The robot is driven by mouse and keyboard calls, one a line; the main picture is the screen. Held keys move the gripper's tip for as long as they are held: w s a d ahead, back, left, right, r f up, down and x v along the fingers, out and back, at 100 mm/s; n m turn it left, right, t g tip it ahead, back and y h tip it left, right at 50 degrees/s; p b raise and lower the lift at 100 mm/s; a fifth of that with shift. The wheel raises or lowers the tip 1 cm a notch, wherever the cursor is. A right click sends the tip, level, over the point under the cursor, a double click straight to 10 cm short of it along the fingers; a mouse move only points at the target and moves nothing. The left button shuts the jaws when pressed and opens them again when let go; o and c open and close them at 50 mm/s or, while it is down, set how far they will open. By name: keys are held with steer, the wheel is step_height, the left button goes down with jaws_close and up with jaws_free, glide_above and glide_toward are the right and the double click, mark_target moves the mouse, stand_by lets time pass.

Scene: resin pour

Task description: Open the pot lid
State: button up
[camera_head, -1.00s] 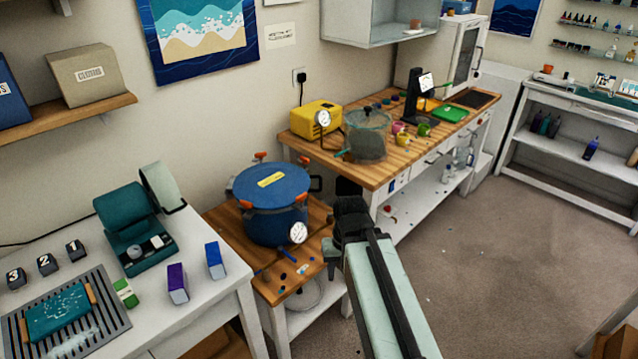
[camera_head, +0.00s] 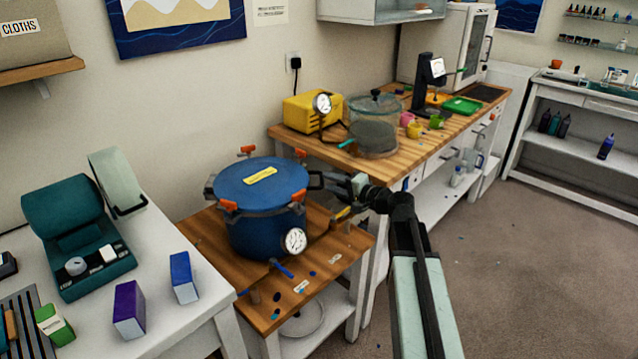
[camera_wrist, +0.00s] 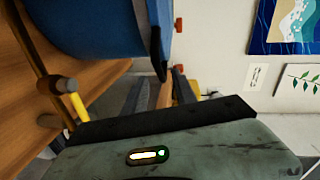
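The pot (camera_head: 255,228) is a large blue vessel with a flat blue lid (camera_head: 262,183) seated on it. The lid has a yellow label, and orange-tipped clamps (camera_head: 228,206) sit around its rim. A black handle (camera_head: 316,180) sticks out at the pot's right side; it also shows in the wrist view (camera_wrist: 157,55). My gripper (camera_head: 338,192) is just right of this handle. In the wrist view my gripper (camera_wrist: 163,92) has its two fingers apart with nothing held between them. The pot's far side is hidden.
The pot stands on a low wooden table (camera_head: 202,233) with small loose bits in front. A white table with a teal device (camera_head: 85,240) and boxes is on the left. A wooden bench with a glass chamber (camera_head: 374,125) is behind right. Open floor lies right.

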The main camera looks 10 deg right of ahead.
mark_target(322, 180)
steer(key=x, duration=0.4)
steer(key=shift+a, duration=0.2)
jaws_close()
stand_by(1.2)
